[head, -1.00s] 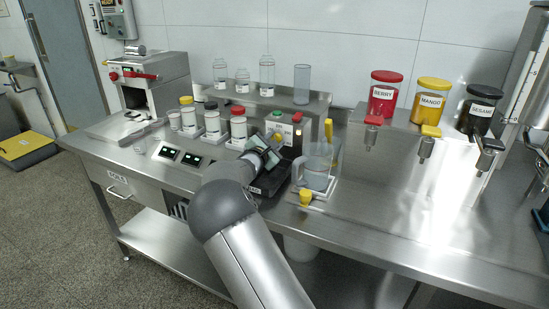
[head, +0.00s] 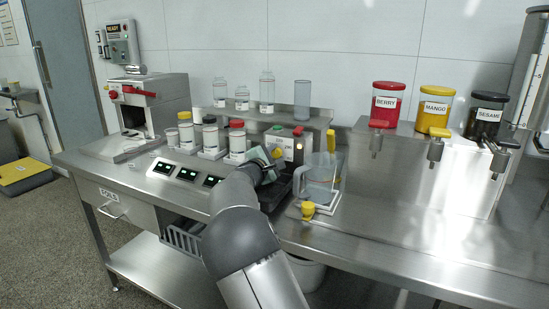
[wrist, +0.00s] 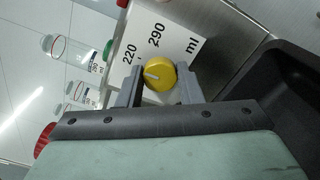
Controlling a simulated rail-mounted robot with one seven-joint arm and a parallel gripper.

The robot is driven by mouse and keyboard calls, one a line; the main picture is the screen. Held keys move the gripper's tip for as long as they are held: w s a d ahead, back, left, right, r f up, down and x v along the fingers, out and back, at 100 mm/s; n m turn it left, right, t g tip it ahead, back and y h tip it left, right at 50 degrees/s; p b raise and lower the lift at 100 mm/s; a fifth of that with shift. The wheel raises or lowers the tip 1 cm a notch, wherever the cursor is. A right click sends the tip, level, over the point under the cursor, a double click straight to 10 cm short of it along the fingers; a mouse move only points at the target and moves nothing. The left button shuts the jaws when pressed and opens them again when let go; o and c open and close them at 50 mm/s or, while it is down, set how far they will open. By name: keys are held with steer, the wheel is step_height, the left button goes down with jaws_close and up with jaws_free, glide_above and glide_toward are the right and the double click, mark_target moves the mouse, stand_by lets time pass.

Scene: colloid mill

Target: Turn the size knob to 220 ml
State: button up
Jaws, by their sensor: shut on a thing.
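The size knob (wrist: 160,75) is a round yellow knob with a white pointer mark, on the white panel of a small machine (head: 293,143). In the wrist view its pointer mark lies to the left, toward the side where "220" (wrist: 129,54) is printed. "290" (wrist: 157,33) and "ml" are printed farther right. My gripper (wrist: 156,85) is shut on the knob, one finger on each side. In the head view my gripper (head: 272,160) is at the machine's front and partly covers the knob.
A clear jug (head: 318,178) stands right of the machine. Several capped bottles (head: 210,137) stand to its left. Empty bottles (head: 267,92) line the shelf behind. The wrist view shows a dark tray wall (wrist: 288,75) close at right.

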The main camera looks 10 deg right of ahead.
steer(key=o, duration=1)
steer(key=shift+c, duration=0.2)
steer(key=r, duration=0.4)
steer(key=shift+s+r+p, duration=0.1)
steer(key=shift+s+p, duration=0.2)
steer(key=shift+p, duration=0.05)
steer(key=s+r, duration=0.8)
steer(key=s, duration=0.5)
steer(key=shift+s+r, duration=0.2)
steer(key=shift+r, duration=0.2)
